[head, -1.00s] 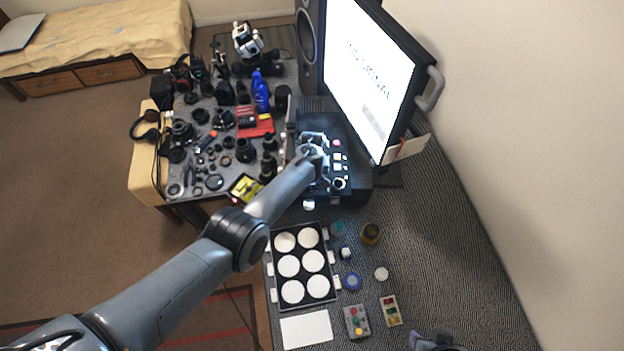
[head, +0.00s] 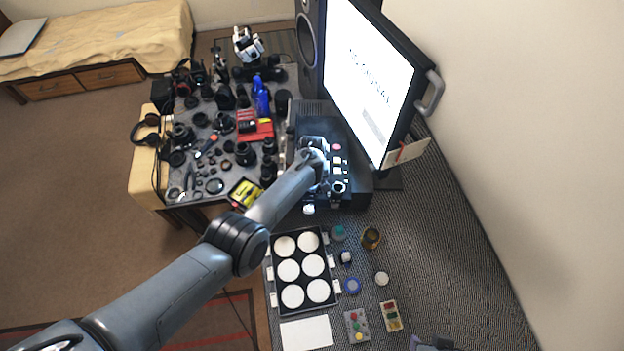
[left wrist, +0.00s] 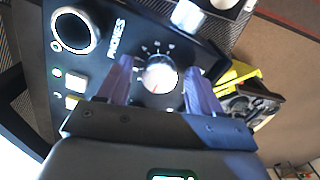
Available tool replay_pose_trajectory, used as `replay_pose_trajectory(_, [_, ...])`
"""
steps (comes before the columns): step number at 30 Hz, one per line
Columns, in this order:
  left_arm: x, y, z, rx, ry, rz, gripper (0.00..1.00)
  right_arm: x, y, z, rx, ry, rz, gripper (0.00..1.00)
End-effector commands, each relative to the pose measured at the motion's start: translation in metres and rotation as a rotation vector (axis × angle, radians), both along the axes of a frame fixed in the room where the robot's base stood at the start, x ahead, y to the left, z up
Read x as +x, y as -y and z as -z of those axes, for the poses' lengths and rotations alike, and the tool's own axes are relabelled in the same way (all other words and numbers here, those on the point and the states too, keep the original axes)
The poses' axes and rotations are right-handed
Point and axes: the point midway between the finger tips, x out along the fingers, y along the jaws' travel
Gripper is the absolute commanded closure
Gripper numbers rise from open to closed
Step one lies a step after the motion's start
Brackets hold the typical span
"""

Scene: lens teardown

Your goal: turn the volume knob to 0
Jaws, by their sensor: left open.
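The volume knob (left wrist: 160,75) is a round silver-white dial with printed scale marks around it, on a black control panel (left wrist: 85,88). A reddish pointer mark shows on its face, but the number it points to is not readable. My left gripper (left wrist: 158,67) is open, with one finger on each side of the knob in the left wrist view. Whether the fingers touch it I cannot tell. In the head view my left gripper (head: 314,158) is over the panel and hides the knob. A small part of what seems my right gripper (head: 430,343) shows at the bottom edge.
Beside the knob are a large round "PHONES" socket (left wrist: 75,29) and lit buttons (left wrist: 75,82). A monitor (head: 368,85) stands behind the panel. A tray of white discs (head: 304,231) lies in front. Lens parts crowd the table to the left.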

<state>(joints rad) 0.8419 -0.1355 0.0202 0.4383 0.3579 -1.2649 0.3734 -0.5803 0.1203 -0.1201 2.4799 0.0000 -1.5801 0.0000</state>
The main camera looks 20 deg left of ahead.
Motion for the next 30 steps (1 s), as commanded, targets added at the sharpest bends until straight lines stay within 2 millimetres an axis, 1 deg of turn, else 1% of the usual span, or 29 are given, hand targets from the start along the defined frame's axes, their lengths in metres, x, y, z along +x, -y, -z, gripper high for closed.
replay_pose_trajectory(5, [0.001, 0.000, -0.018, 0.000, 0.001, 0.000, 0.35, 0.000, 0.000, -0.011, 0.000, 0.000, 0.000, 0.57])
replay_pose_trajectory(12, [0.000, 0.000, -0.058, 0.000, 0.003, 0.000, 0.35, 0.000, 0.000, -0.027, 0.000, 0.001, 0.000, 0.57])
replay_pose_trajectory(18, [0.000, -0.001, -0.087, 0.002, 0.002, 0.000, 0.35, 0.000, 0.000, -0.031, 0.000, 0.001, 0.000, 0.57])
replay_pose_trajectory(24, [0.000, 0.000, -0.103, 0.001, 0.000, -0.001, 0.35, 0.000, 0.000, -0.032, 0.000, 0.001, 0.000, 0.57])
replay_pose_trajectory(30, [0.000, 0.000, -0.107, 0.000, 0.000, 0.000, 0.35, 0.000, 0.000, -0.032, 0.000, 0.000, 0.000, 0.57])
